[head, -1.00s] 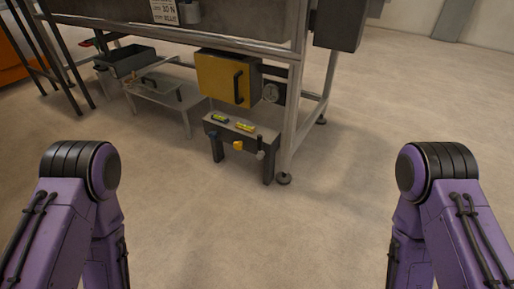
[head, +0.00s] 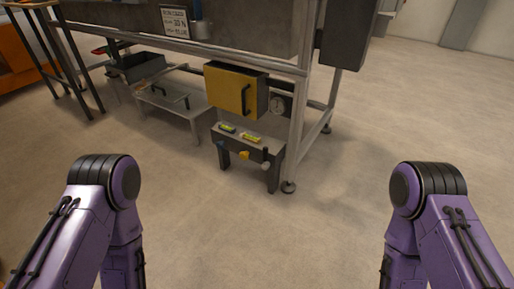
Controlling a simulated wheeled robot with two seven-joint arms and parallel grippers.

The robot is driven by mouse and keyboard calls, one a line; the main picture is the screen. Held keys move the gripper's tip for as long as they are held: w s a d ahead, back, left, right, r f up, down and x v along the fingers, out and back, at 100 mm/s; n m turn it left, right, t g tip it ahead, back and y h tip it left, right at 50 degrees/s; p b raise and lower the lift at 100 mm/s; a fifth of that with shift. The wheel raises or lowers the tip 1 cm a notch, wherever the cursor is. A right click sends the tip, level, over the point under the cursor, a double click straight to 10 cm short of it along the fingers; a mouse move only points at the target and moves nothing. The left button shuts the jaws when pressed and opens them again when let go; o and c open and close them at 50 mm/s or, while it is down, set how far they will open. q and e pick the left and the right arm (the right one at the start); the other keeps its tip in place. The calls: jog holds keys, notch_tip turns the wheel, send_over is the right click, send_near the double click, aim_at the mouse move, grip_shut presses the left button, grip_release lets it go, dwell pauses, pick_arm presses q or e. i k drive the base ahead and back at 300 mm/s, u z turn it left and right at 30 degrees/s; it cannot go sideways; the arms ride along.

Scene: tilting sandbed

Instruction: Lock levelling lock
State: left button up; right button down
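A low dark bench (head: 236,143) stands at the foot of the metal frame. On its top lie two small yellow-green pieces that look like spirit levels, a left one (head: 227,128) and a right one (head: 251,138). On its front are a yellow knob (head: 244,155) and a grey knob or lever (head: 265,164). I cannot tell which part is the levelling lock, or its state. Both my purple arms are in the foreground, well short of the bench. My grippers are out of the picture.
A yellow-doored box (head: 232,92) with a dark handle hangs above the bench, beside a round gauge (head: 278,104). A metal frame leg (head: 297,130) stands right of the bench. A low grey table (head: 180,105) and a dark tray (head: 138,68) are further left. Floor in front is clear.

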aim_at(265, 158)
jog(key=k, duration=0.65)
jog(key=u, duration=0.6)
jog(key=i, duration=1.2)
jog(key=z, duration=0.15)
